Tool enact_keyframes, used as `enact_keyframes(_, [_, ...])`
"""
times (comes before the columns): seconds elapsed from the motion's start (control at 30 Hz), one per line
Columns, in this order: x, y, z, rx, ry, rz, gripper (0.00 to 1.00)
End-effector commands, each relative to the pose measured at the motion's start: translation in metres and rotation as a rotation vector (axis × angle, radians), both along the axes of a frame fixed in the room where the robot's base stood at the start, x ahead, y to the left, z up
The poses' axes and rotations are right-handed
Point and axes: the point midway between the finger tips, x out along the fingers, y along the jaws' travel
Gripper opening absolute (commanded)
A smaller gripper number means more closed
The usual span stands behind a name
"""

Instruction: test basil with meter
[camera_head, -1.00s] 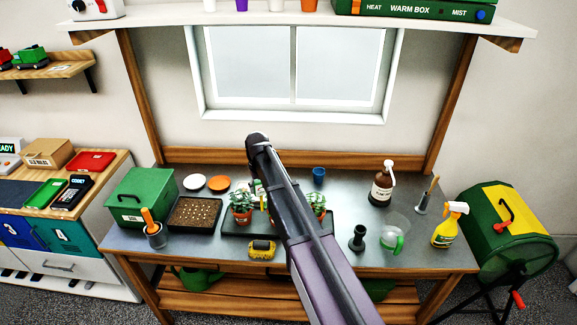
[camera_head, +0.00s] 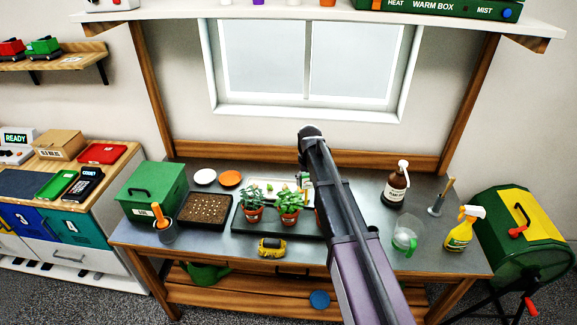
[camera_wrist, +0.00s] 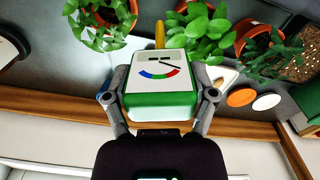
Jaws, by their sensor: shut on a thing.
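My gripper (camera_wrist: 162,88) is shut on the meter (camera_wrist: 158,70), a green block with a white dial face and needle. Its brass probe (camera_wrist: 160,36) points away from the gripper, between two potted plants in the wrist view; I cannot tell whether it touches anything. A broad-leaved plant (camera_wrist: 203,38), perhaps the basil, is just right of the probe; it seems to be the middle plant (camera_head: 290,201) in the head view. Another plant (camera_wrist: 262,45) stands farther right, and a third (camera_wrist: 100,14) is left. In the head view the meter (camera_head: 306,181) is partly hidden by my arm.
The pots stand on a dark tray (camera_head: 270,228). Left are a seed tray (camera_head: 206,209) and a green box (camera_head: 150,190). Right are a brown pump bottle (camera_head: 396,187), a clear green-based vessel (camera_head: 405,236) and a yellow spray bottle (camera_head: 460,230). A yellow object (camera_head: 271,248) lies at the front.

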Motion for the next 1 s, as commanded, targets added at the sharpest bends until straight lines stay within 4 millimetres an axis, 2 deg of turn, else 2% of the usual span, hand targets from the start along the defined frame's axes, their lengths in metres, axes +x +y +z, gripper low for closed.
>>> enact_keyframes(0.37, [0.001, 0.011, 0.007, 0.000, 0.000, 0.023, 0.16])
enact_keyframes(0.8, [0.008, 0.058, 0.051, 0.000, 0.000, 0.191, 0.16])
enact_keyframes(1.0, [0.009, 0.069, 0.058, 0.000, -0.001, 0.234, 0.16])
